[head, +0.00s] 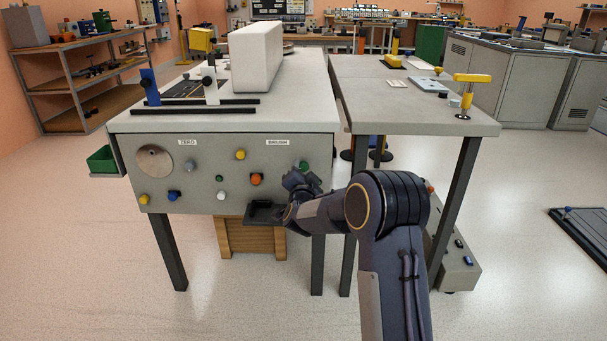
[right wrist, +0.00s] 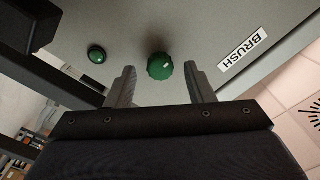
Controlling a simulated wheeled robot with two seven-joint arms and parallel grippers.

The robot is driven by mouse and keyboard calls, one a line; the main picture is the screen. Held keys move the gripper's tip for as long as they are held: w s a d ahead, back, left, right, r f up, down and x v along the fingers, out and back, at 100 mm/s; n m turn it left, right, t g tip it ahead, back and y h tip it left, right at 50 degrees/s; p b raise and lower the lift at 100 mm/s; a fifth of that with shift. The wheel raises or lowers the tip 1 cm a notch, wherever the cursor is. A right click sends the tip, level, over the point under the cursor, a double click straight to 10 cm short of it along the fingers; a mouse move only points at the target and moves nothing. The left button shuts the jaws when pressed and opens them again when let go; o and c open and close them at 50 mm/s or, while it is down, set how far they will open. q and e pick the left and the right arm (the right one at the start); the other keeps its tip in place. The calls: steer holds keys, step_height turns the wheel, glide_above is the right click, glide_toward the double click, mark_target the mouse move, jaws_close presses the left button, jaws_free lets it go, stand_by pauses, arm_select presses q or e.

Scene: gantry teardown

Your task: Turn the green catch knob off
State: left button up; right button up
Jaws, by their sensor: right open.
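In the head view my right gripper (head: 300,180) is at the panel just below the knob and partly hides that area. My left gripper is not in view.
The grey panel (head: 215,180) also carries an orange knob (head: 256,179), yellow, blue and white knobs, and a ZERO label. In the right wrist view a smaller green button (right wrist: 96,54) is beside the knob. A second table (head: 400,110) stands to the right.

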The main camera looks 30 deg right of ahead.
steer(key=shift+x, duration=0.95)
steer(key=c, duration=1)
